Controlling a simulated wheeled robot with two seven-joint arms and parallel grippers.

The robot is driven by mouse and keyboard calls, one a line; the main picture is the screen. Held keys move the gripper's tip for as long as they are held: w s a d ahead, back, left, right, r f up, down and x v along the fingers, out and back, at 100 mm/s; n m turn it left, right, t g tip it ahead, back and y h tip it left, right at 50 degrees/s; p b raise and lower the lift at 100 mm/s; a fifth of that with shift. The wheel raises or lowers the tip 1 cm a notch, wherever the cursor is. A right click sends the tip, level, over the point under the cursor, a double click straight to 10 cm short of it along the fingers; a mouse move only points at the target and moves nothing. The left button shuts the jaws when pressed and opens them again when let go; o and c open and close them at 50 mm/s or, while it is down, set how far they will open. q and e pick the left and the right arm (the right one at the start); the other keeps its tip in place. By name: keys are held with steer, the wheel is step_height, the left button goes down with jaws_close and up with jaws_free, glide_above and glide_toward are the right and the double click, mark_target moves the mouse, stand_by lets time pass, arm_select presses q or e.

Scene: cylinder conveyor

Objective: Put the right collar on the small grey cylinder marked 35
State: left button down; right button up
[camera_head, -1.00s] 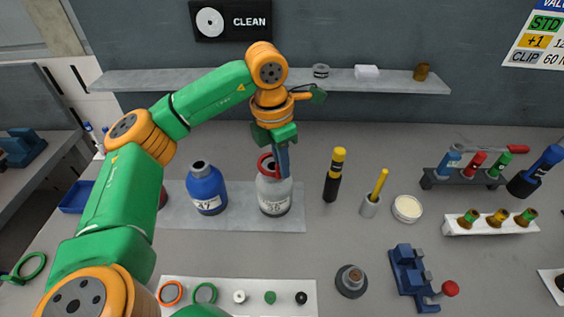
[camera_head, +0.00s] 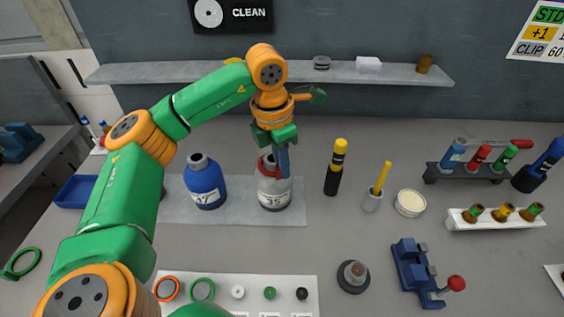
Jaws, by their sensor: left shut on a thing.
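The small grey cylinder (camera_head: 274,193) with a 35 on its label stands upright on a grey mat, left of the middle. My left gripper (camera_head: 277,154) is over its top, shut on a red collar (camera_head: 264,163). The collar is at the cylinder's neck, partly hidden by the gripper; I cannot tell whether it sits fully around it. A blue cylinder (camera_head: 205,187) marked 47 stands to the left. An orange collar (camera_head: 167,289) and a green collar (camera_head: 202,290) lie on the white board (camera_head: 310,284) at the bottom. My right gripper does not show.
A black and yellow marker (camera_head: 335,168) and a small cup with a yellow stick (camera_head: 373,200) stand to the right. A blue clamp-like device (camera_head: 414,270) and a round grey base (camera_head: 352,276) are nearer. A shelf (camera_head: 200,74) runs along the back wall.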

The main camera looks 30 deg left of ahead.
arm_select(q)
steer(key=c, duration=0.9)
jaws_free()
steer(key=shift+d, duration=0.1)
steer(key=shift+o, duration=0.2)
step_height(320, 180, up, 6)
steer(key=p, duration=0.5)
